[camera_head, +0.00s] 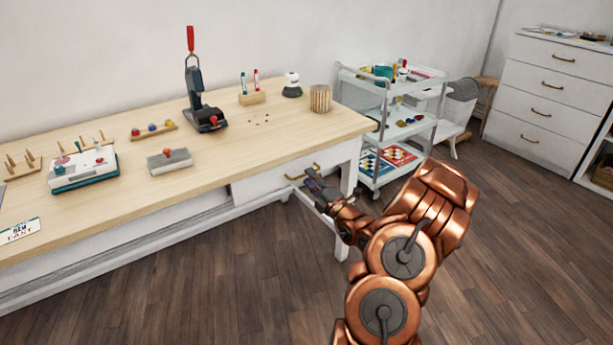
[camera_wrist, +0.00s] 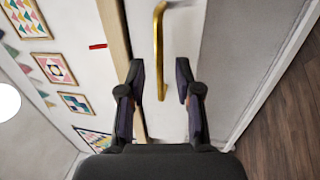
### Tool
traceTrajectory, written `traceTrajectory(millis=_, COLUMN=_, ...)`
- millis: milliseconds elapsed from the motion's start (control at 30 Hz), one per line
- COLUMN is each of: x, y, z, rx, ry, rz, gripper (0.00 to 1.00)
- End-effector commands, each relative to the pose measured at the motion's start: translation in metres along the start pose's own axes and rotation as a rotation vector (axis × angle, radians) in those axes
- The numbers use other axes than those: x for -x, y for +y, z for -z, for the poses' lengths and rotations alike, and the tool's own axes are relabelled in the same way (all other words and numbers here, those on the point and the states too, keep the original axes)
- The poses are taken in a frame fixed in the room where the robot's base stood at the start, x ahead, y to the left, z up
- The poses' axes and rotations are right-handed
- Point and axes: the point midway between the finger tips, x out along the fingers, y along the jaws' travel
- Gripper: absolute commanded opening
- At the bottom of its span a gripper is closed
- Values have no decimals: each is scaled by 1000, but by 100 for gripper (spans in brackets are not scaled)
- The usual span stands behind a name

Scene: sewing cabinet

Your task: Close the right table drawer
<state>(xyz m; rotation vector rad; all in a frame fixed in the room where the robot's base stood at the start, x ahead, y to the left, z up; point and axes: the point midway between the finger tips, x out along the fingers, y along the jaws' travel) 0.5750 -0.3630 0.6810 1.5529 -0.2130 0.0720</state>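The right table drawer (camera_head: 262,184) has a white front below the right end of the wooden tabletop. In the head view its front looks close to flush under the tabletop edge; I cannot tell whether a small gap remains. Its brass handle (camera_head: 302,171) also shows in the wrist view (camera_wrist: 159,30). My gripper (camera_head: 312,182) is in front of the drawer's right part, close to the handle. In the wrist view my gripper (camera_wrist: 160,70) has its two fingers apart, with the handle's near end between the tips in the picture. Contact with the handle is not clear.
The wooden tabletop (camera_head: 110,216) bears a red-handled press (camera_head: 203,110), a grey block and small sewing items. A white cart (camera_head: 403,130) stands right of the table, near my arm. A white chest of drawers (camera_head: 550,95) stands farther right. The floor in front is clear.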

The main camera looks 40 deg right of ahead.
Motion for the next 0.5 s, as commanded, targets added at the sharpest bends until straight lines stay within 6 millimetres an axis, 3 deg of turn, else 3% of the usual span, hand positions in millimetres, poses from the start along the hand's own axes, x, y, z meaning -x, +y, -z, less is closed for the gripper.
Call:
traceTrajectory(millis=200, x=-22, y=0, z=1, rx=0, ry=2, rz=0, gripper=34)
traceTrajectory(millis=500, x=-27, y=0, z=1, rx=-2, ry=1, rz=0, gripper=34)
